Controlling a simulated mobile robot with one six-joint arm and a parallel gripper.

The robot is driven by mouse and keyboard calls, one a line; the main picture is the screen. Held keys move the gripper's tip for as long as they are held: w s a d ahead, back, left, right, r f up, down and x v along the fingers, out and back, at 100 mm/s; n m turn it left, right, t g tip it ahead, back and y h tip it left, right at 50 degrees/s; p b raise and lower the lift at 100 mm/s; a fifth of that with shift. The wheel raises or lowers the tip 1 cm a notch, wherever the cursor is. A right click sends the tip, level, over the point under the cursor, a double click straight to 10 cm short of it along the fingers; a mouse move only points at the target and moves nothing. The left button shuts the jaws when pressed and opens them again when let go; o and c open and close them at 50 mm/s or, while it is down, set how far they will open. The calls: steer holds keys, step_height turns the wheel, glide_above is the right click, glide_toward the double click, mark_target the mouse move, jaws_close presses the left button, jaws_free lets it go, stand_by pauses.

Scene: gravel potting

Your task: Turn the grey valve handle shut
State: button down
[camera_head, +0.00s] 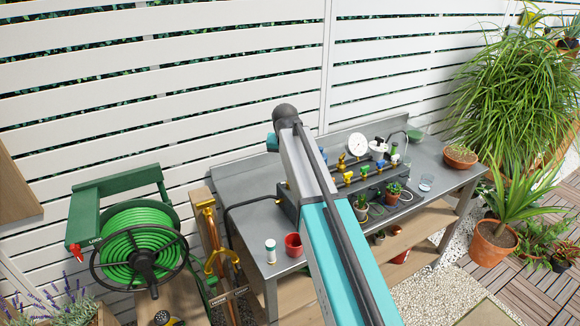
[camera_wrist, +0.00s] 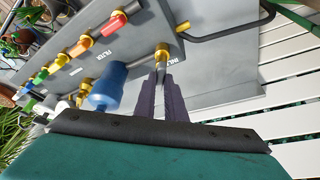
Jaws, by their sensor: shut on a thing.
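A narrow grey piece, which looks like the grey valve handle (camera_wrist: 161,68), sits between the two dark fingers. The fingers hide most of it, so its exact angle is hard to tell. In the head view my arm covers the gripper and this valve. The manifold's right part (camera_head: 372,186) shows beyond the arm, with several coloured handles on brass valves.
A blue cylinder (camera_wrist: 108,86) stands close left of the fingers in the wrist view. A black pipe (camera_wrist: 235,32) curves off at the right. On the grey bench (camera_head: 240,170) are a gauge (camera_head: 358,146), a red cup (camera_head: 293,244) and small pots. A green hose reel (camera_head: 142,243) stands left.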

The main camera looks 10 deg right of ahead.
steer(key=m, duration=0.2)
steer(key=m+g+h+b, duration=0.1)
steer(key=m, duration=0.2)
steer(key=shift+w+a+m+h+b, duration=0.25)
steer(key=shift+a+m+h+b, duration=0.05)
steer(key=shift+a+h, duration=0.1)
steer(key=m+g, duration=0.1)
steer(key=m, duration=0.1)
steer(key=m+g+h+b, duration=0.1)
steer(key=m, duration=0.2)
steer(key=shift+b, duration=0.3)
steer(key=c, duration=1.8)
jaws_free()
steer(key=shift+r, duration=0.15)
steer(key=b+v, duration=0.3)
steer(key=v, duration=1)
steer(key=shift+a+r, duration=0.15)
steer(key=shift+r, duration=0.05)
